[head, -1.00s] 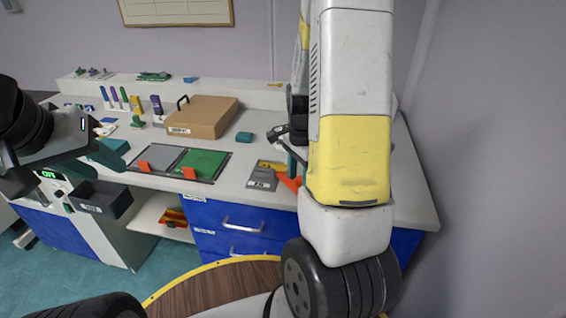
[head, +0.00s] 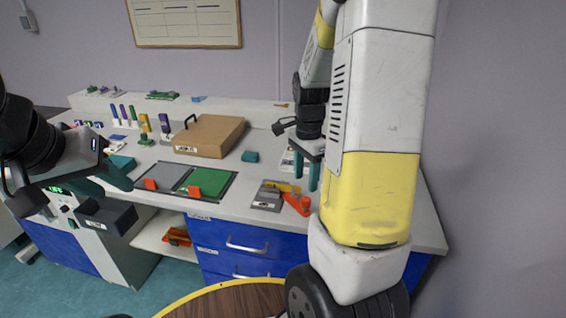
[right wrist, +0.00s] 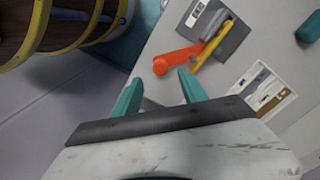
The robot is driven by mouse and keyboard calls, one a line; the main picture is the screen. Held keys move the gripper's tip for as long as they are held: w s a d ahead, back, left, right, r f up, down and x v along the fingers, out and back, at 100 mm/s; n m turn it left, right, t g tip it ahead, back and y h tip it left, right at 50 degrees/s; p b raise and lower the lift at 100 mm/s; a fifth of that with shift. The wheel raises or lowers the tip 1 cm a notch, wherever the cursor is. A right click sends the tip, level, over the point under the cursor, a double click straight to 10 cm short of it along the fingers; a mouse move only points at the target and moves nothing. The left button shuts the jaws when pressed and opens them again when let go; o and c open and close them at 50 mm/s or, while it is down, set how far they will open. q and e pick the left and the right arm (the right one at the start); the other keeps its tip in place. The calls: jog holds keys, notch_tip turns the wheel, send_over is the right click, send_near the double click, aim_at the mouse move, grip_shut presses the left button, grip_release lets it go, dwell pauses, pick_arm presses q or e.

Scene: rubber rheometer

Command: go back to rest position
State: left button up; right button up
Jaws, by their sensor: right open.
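My right gripper (head: 306,178) is open and empty above the right part of the bench. In the right wrist view, its teal fingers (right wrist: 160,82) are apart with nothing between them. An orange-handled tool (head: 298,204) lies close by on the bench; it also shows in the right wrist view (right wrist: 174,59), beyond the fingertips and apart from them. My left gripper (head: 108,184) is at the left, in front of the bench's left part. Its teal fingers partly overlap dark equipment, so its opening is unclear.
The bench holds a brown box (head: 209,135), a grey and green mat pair (head: 205,182), a grey plate (head: 268,196) with a yellow tool and a small teal block (head: 250,156). A dark box (head: 107,215) juts out at the left. A wall stands at the right.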

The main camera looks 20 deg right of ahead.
jog(key=s+a+r+n+t+y, duration=0.1)
jog(key=s+a+r+n+t, duration=0.2)
jog(key=s+a+r+n, duration=0.3)
jog(key=s+a+r+n+t+y, duration=0.1)
jog(key=s+a+r+n+t, duration=0.2)
jog(key=s+a+r+n, duration=0.3)
notch_tip(320, 180, up, 5)
jog(key=s+n, duration=0.1)
jog(key=n, duration=0.3)
jog(key=shift+s+a, duration=0.25)
jog(key=shift+a, duration=0.05)
